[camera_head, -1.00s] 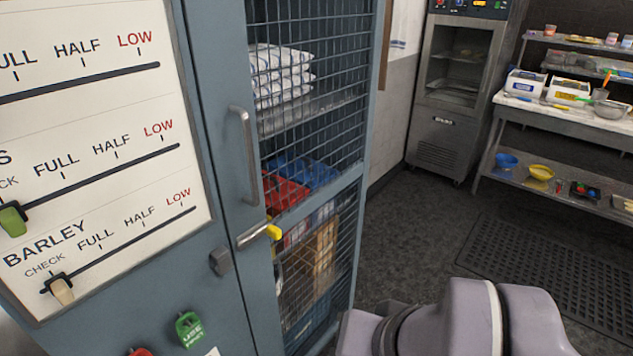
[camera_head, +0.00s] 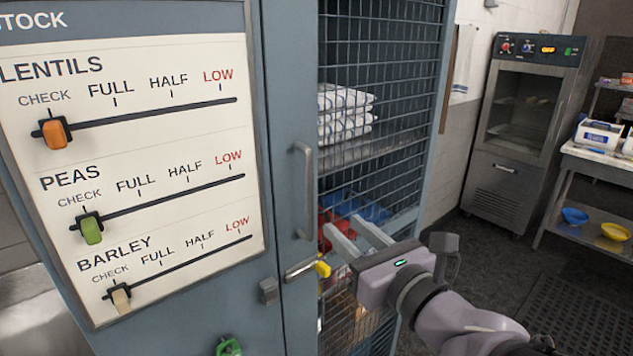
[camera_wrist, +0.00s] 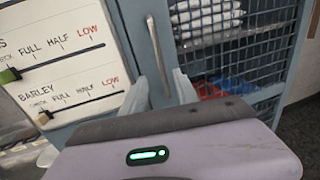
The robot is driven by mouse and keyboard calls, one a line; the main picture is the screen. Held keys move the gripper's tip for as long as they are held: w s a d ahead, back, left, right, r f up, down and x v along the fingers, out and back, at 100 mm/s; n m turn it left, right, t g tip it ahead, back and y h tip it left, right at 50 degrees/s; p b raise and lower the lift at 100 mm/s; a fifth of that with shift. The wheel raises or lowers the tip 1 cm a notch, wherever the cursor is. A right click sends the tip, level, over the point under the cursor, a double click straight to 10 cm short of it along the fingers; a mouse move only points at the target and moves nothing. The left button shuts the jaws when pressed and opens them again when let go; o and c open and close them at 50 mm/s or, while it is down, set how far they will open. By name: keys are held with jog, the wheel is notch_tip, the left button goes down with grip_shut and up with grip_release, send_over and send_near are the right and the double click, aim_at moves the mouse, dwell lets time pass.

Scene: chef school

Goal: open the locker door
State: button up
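The locker door (camera_head: 285,110) is blue-grey with a wire mesh panel and looks closed. Its vertical metal bar handle (camera_head: 307,190) is on the solid strip left of the mesh; the handle also shows in the wrist view (camera_wrist: 158,55). Below it is a horizontal metal lever (camera_head: 299,270) with a yellow tip (camera_head: 323,269). My gripper (camera_head: 350,229) is open and empty, in front of the mesh, right of the handle and above the yellow tip. In the wrist view its fingers (camera_wrist: 160,85) stand apart, with the handle seen between and beyond them. The lever is not seen there.
A white stock board (camera_head: 150,130) with sliders hangs left of the door. Folded striped towels (camera_head: 345,115) and red and blue items sit behind the mesh. A steel cabinet (camera_head: 520,130) and a bench (camera_head: 590,160) stand at the right, with open floor before them.

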aim_at(311, 197)
jog(key=p+x, duration=0.6)
jog(key=x, duration=0.7)
jog(key=shift+w+a+f, duration=0.1)
jog(key=shift+w+a, duration=0.05)
jog(key=shift+w, duration=0.15)
grip_shut()
dwell(0.7)
